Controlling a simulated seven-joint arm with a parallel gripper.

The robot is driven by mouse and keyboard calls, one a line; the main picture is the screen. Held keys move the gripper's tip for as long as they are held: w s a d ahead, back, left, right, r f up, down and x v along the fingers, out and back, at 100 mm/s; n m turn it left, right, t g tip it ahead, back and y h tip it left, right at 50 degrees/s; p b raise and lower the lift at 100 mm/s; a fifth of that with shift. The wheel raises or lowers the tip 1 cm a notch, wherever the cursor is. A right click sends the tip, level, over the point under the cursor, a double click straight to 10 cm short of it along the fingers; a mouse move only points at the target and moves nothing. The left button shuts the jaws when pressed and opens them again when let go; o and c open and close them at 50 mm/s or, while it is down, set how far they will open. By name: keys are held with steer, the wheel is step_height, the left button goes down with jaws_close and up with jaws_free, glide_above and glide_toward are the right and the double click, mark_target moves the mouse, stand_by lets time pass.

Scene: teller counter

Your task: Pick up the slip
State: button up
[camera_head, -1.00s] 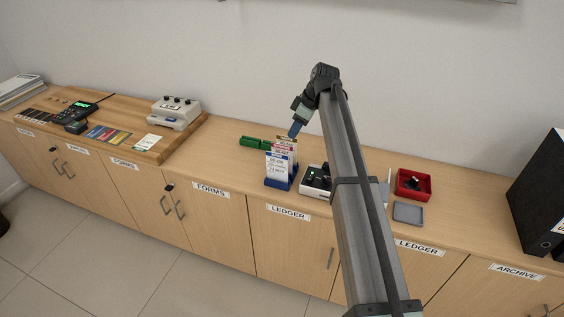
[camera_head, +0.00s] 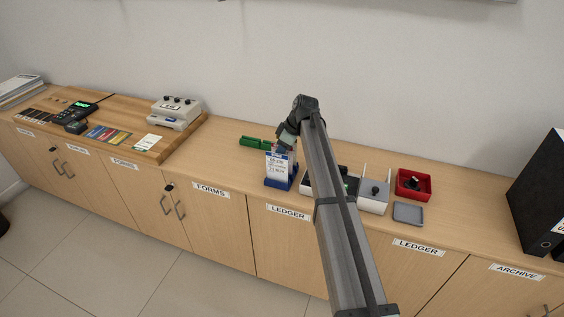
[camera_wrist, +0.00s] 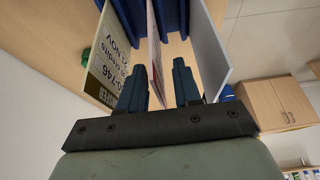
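A blue rack (camera_head: 279,184) on the counter holds upright slips, the front one a white and blue printed slip (camera_head: 277,166). My gripper (camera_head: 281,149) is down at the top of the rack and hides the slips behind. In the wrist view its two fingers (camera_wrist: 160,70) are apart, with a thin pinkish slip (camera_wrist: 154,45) standing between them. A yellowish printed slip (camera_wrist: 107,65) is outside the left finger and a pale slip (camera_wrist: 209,50) outside the right one. The blue rack shows at the top of that view. I cannot tell whether the fingers touch any slip.
Green blocks (camera_head: 256,142) lie behind the rack. A grey device (camera_head: 373,193), partly behind my arm, stands right of it, then a red tray (camera_head: 413,183) and a grey pad (camera_head: 407,212). A wooden board (camera_head: 177,145) with devices is at left.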

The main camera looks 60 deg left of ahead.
steer(key=shift+s+a+f, duration=0.15)
steer(key=shift+a+f, duration=0.05)
steer(key=shift+f, duration=0.45)
jaws_close()
